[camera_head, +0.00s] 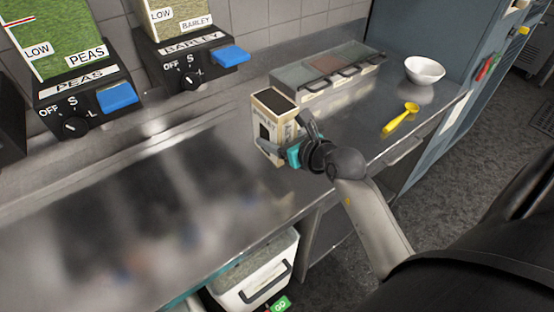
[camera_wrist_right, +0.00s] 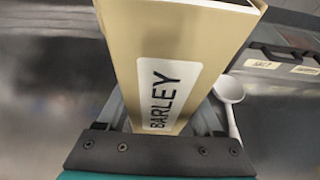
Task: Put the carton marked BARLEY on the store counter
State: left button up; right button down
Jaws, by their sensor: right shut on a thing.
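The tan carton (camera_head: 270,125) stands upright at the metal counter (camera_head: 225,180), in front of the lidded trays. In the right wrist view the carton (camera_wrist_right: 170,50) carries a white label reading BARLEY, and its top looks dark. My right gripper (camera_head: 290,140) is shut on the carton from the right, with a finger on each side. The carton's base is at or very near the counter top; I cannot tell if it touches. My left gripper is not in view.
Dispensers marked PEAS (camera_head: 85,90) and BARLEY (camera_head: 190,55) stand at the back left. A lidded tray set (camera_head: 325,72), white bowl (camera_head: 424,70) and yellow scoop (camera_head: 402,117) are to the right. A white bin (camera_head: 255,275) sits below. The counter's left is clear.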

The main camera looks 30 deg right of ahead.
jog(key=shift+f+b, duration=0.85)
jog(key=shift+f, duration=2.55)
jog(key=shift+f, duration=0.15)
jog(key=shift+c, duration=0.2)
grip_release()
jog(key=shift+s+r, duration=0.1)
jog(key=shift+r, duration=0.1)
jog(key=p+v, duration=0.1)
jog(key=v, duration=1)
jog(key=shift+s+d+r, duration=0.1)
jog(key=shift+s+r, duration=0.1)
jog(key=shift+s, duration=0.15)
